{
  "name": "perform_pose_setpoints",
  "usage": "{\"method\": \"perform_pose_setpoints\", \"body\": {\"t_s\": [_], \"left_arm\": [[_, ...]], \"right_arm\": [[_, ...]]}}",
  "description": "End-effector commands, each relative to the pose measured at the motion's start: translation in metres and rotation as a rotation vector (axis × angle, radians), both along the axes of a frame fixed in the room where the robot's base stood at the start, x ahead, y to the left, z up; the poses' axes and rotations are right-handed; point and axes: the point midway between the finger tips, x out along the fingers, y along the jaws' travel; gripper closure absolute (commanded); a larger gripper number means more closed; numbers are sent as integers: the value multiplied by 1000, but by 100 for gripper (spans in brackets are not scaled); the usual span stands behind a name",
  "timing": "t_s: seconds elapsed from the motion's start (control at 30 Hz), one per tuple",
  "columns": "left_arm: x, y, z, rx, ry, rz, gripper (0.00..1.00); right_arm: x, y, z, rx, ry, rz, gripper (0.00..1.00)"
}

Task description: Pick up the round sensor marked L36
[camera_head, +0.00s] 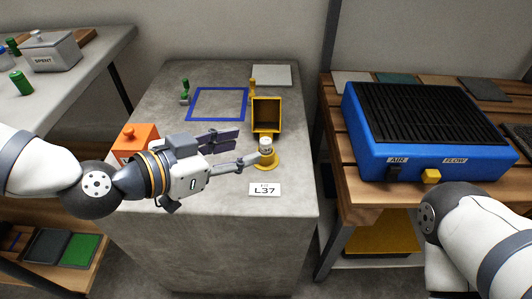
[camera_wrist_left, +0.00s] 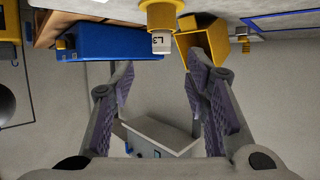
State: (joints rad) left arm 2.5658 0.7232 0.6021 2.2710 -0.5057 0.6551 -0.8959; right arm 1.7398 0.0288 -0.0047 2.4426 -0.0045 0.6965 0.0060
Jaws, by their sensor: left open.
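A small white round sensor (camera_head: 265,144) sits upright on a yellow round stand (camera_head: 266,164) on the grey table. In the left wrist view the sensor (camera_wrist_left: 161,43) shows upside down; its mark starts "L3" and the rest cannot be read. The card (camera_head: 264,190) in front of the stand reads L37. My left gripper (camera_head: 244,146) is open, its fingers pointing right at the sensor. In the left wrist view the sensor appears just beyond the spread fingertips, with nothing visible between the fingers. My right arm shows at lower right; its gripper is out of view.
An open yellow box (camera_head: 266,127) stands close behind the sensor. An orange box (camera_head: 135,139) stands left, partly behind my left arm. A blue outlined square (camera_head: 218,90) is bare inside. A blue air-flow unit (camera_head: 370,140) sits on the wooden bench at right.

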Motion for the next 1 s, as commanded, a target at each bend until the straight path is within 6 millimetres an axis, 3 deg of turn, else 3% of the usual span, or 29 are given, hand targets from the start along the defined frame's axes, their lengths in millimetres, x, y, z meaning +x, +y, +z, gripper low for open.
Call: {"method": "perform_pose_setpoints", "body": {"t_s": [0.3, 0.57, 0.77, 1.0], "left_arm": [[36, -33, -20, 0, 4, 0, 57], [40, -37, -20, -1, 3, 1, 57], [40, -37, -20, -1, 3, 1, 98], [40, -37, -20, -1, 3, 1, 100]], "right_arm": [[-3, 0, -9, 0, 12, 0, 100], [-3, 0, -9, 0, 12, 0, 100], [-3, 0, -9, 0, 12, 0, 100], [-3, 0, -9, 0, 12, 0, 100]]}}
